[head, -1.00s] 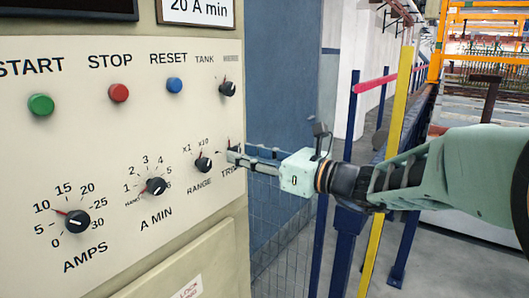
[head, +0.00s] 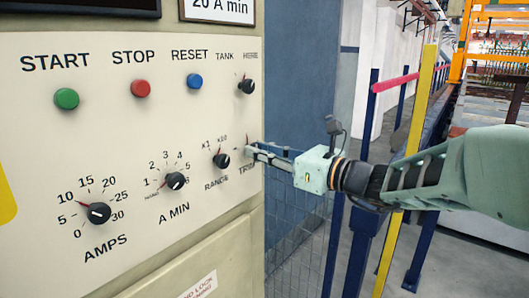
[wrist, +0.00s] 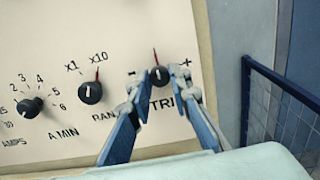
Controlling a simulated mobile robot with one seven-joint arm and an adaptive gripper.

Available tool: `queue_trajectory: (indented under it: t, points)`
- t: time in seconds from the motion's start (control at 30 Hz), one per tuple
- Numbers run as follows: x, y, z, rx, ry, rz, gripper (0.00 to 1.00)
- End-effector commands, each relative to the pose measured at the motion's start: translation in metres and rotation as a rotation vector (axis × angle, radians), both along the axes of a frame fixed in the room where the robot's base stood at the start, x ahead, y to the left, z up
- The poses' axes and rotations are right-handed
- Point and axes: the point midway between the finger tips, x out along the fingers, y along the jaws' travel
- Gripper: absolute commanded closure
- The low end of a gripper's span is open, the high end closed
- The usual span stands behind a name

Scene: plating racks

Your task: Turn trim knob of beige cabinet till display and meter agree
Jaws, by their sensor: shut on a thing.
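The beige cabinet (head: 120,190) fills the left of the head view. Its trim knob (wrist: 159,76) is a small black knob between minus and plus marks in the wrist view, with a red mark above it. My gripper (wrist: 161,88) is shut on the trim knob, one finger on each side. In the head view my gripper (head: 254,150) reaches the panel from the right and hides most of the knob. The display (head: 90,6) shows only its dark lower edge at the top, so no reading is visible. No meter can be made out.
Close left of the trim knob is the range knob (head: 221,160), with the A MIN knob (head: 175,181) further left. The tank knob (head: 246,87) sits above. A blue mesh fence (wrist: 285,95) stands right of the cabinet.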

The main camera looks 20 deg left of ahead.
Motion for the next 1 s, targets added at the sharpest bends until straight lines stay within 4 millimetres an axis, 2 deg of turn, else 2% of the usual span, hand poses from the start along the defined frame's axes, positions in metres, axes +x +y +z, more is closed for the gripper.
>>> queue_trajectory:
  t: [0.37, 1.0]
  points:
    - [0.0003, -0.0005, -0.0061, -0.073, -0.179, -0.001, 1.0]
    - [0.0005, -0.0005, -0.006, -0.294, -0.714, 0.0, 1.0]
